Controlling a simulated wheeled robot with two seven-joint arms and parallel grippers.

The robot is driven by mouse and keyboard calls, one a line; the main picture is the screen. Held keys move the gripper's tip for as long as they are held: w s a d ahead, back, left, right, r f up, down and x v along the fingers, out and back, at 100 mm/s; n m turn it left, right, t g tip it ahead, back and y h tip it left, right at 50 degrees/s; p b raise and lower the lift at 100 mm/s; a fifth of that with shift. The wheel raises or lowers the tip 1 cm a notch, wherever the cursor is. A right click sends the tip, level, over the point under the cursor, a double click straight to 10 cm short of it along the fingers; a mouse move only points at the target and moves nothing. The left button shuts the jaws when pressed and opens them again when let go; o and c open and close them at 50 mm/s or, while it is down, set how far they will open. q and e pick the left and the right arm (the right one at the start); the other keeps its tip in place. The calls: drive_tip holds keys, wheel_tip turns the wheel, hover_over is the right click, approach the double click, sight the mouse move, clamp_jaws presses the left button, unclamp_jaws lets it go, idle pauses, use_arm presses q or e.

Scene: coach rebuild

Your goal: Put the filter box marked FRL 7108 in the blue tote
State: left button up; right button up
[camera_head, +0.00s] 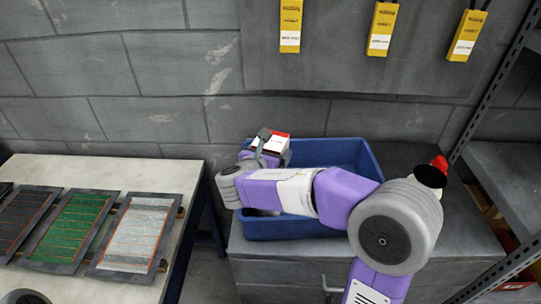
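A red and white box (280,142) is at the back left of the blue tote (352,151), at about its rim. Its marking is too small to read. My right gripper (263,140) is at this box with a grey finger against it, and looks shut on it. My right arm reaches in from the lower right across the tote and hides much of its inside. I cannot tell whether the box touches the tote. My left gripper is not in view.
The tote stands on a grey cabinet (285,271). A pale table (98,169) at left holds several flat framed panels (70,231). Yellow tags (382,29) hang on the back wall. A metal shelf rack (509,174) stands at right, close to my arm.

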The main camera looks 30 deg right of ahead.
drive_tip(key=shift+r, duration=0.15)
drive_tip(key=shift+f+b, duration=0.4)
drive_tip(key=shift+f, duration=0.25)
drive_tip(key=o, duration=1.1)
drive_tip(key=shift+o, duration=0.2)
drive_tip(key=shift+r, duration=0.3)
drive_tip(key=shift+r+p, duration=0.45)
drive_tip(key=shift+p, duration=0.1)
drive_tip(key=p+v, duration=0.2)
drive_tip(key=v, duration=1)
drive_tip(key=shift+p, duration=0.3)
